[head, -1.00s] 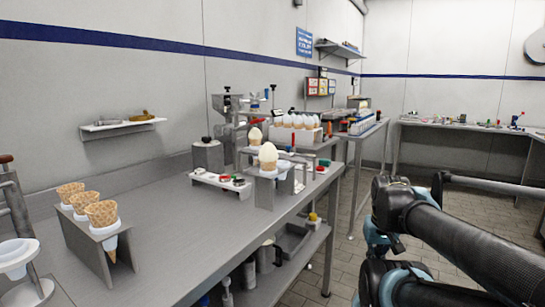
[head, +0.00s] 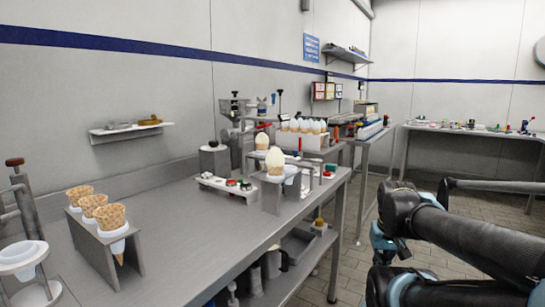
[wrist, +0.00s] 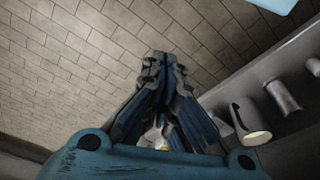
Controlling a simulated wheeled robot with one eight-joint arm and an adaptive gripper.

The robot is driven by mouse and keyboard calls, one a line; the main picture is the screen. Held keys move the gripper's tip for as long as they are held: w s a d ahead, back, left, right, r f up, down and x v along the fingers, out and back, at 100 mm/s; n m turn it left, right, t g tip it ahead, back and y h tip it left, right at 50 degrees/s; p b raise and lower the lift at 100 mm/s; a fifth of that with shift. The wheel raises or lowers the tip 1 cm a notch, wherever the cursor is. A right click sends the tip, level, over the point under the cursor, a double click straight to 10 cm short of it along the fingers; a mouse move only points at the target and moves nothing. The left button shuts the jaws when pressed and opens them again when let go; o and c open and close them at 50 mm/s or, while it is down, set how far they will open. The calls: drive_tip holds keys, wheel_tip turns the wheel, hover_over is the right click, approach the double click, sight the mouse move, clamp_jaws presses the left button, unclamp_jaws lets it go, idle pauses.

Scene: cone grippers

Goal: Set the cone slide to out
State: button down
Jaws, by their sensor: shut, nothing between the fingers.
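No part in view is plainly marked as the cone slide, and I cannot tell its setting. A metal rack (head: 88,247) on the steel bench holds a row of waffle cones (head: 109,216) at the left. Farther back, a small stand (head: 272,196) holds a cone topped with a pale scoop (head: 275,161). A white ring holder (head: 22,258) on a metal post stands at the left edge. My gripper (wrist: 163,56) is shut and empty in the wrist view, above the tiled floor and apart from the bench. It cannot be made out in the head view.
A strip with coloured buttons (head: 231,184) lies before the grey box (head: 214,160). A white rack of several pale-topped cones (head: 305,139) stands behind. The bench's lower shelf (head: 285,285) holds metal vessels. Tiled floor (head: 345,272) is open right of the bench.

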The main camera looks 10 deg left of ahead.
drive_tip(key=c, duration=2.4)
unclamp_jaws()
drive_tip(key=c, duration=1.9)
unclamp_jaws()
drive_tip(key=shift+s+r, duration=0.2)
drive_tip(key=shift+r, duration=0.05)
drive_tip(key=o, duration=0.4)
drive_tip(key=shift+w+a+r, duration=0.1)
drive_tip(key=shift+r, duration=0.65)
drive_tip(key=shift+o, duration=0.2)
wheel_tip(320, 180, up, 40)
drive_tip(key=n+t+y, duration=0.2)
drive_tip(key=n, duration=0.2)
hover_over(296, 151)
drive_tip(key=s+d, duration=0.2)
drive_tip(key=s, duration=0.4)
drive_tip(key=x, duration=1.1)
drive_tip(key=d+x, duration=0.1)
drive_tip(key=x, duration=0.5)
